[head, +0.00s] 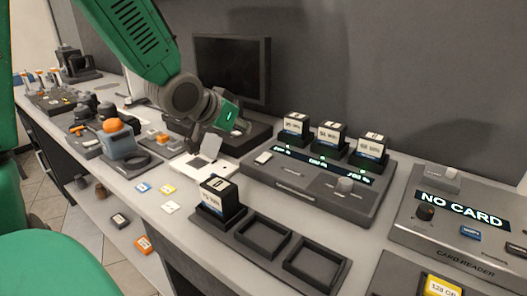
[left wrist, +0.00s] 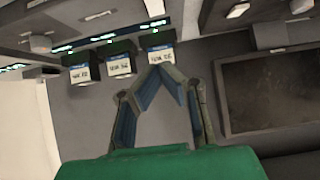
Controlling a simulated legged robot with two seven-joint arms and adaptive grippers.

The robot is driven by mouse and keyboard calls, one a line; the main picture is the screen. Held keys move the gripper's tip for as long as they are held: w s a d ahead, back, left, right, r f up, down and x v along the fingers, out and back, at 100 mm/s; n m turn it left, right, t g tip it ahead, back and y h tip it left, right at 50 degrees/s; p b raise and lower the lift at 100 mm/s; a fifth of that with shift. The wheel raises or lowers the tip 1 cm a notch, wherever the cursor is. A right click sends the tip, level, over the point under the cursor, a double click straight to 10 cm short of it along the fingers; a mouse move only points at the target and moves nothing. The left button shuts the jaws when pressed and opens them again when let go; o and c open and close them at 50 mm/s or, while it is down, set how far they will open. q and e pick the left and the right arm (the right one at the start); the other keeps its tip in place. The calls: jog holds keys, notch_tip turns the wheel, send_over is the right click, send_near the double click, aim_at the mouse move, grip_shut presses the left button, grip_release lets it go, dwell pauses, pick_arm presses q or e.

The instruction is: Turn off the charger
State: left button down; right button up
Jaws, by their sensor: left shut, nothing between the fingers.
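The charger (head: 310,190) is a grey box on the bench, right of centre in the head view. Three dark batteries with white labels (head: 295,126) stand in its back row, above a strip of lit green readouts. My right gripper is not in view.
A dark tray (head: 265,238) with one battery (head: 221,195) and two empty bays stands in front of the charger. A card reader (head: 455,222) reading "NO CARD" is at right. A white laptop-like device (head: 205,168) lies below my left gripper. A dark monitor (head: 232,66) stands behind.

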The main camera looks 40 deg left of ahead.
pick_arm(q)
jog(key=b, duration=0.3)
send_over(269, 154)
jog(key=s, duration=0.2)
jog(key=f, duration=0.6)
jog(key=shift+s+f, duration=0.15)
jog(key=shift+s, duration=0.05)
notch_tip(269, 154, down, 3)
jog(key=shift+w+r, duration=0.15)
jog(key=shift+r, duration=0.05)
jog(key=shift+w+f+b, duration=0.1)
jog(key=shift+f+b, duration=0.3)
jog(key=shift+f, duration=0.2)
jog(key=shift+p, duration=0.3)
jog(key=shift+f, duration=0.1)
